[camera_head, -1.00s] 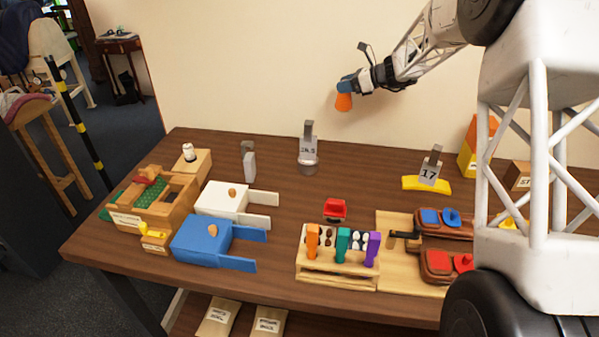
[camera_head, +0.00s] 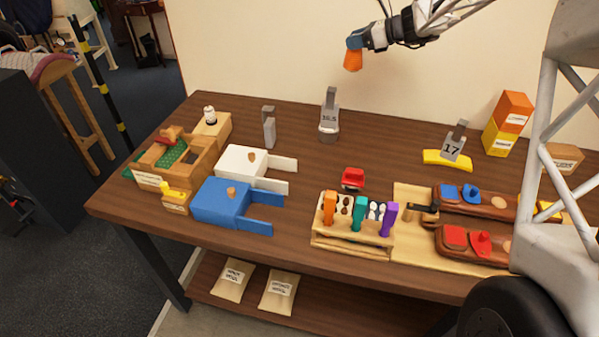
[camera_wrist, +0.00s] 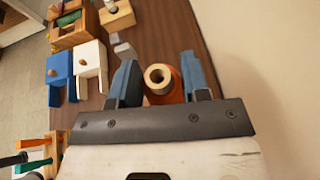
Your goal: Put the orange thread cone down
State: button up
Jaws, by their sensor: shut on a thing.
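The orange thread cone (camera_head: 352,61) is held in my gripper (camera_head: 353,43), in the air above the back of the table near the wall. In the wrist view the cone (camera_wrist: 161,80) sits between the two blue fingers of my gripper (camera_wrist: 157,82), its round end with a dark hole facing the camera. The lower part of the cone is hidden in the wrist view. Nothing touches the cone from below in the head view.
The wooden table (camera_head: 290,170) carries a grey stand marked 16.5 (camera_head: 329,118), a yellow piece with a tag 17 (camera_head: 447,159), a white box (camera_head: 241,162), a blue box (camera_head: 221,200) and a tool rack (camera_head: 352,238).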

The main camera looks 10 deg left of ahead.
jog(key=shift+n+g, duration=0.4)
jog(key=shift+n, duration=0.1)
jog(key=s+a, duration=0.2)
jog(key=s, duration=0.3)
jog(key=s+a, duration=0.2)
jog(key=s, duration=0.3)
jog(key=s+a, duration=0.2)
jog(key=s, duration=0.3)
jog(key=shift+a+r, duration=0.15)
jog(key=s+a+f+g, duration=0.1)
jog(key=s+a, duration=0.2)
jog(key=s, duration=1.1)
jog(key=shift+n, duration=0.3)
jog(key=shift+w+f, duration=0.2)
jog(key=shift+f, duration=6.3)
jog(key=shift+f, duration=3.1)
jog(key=shift+f, duration=0.1)
jog(key=shift+f, duration=1.8)
jog(key=shift+f, duration=0.1)
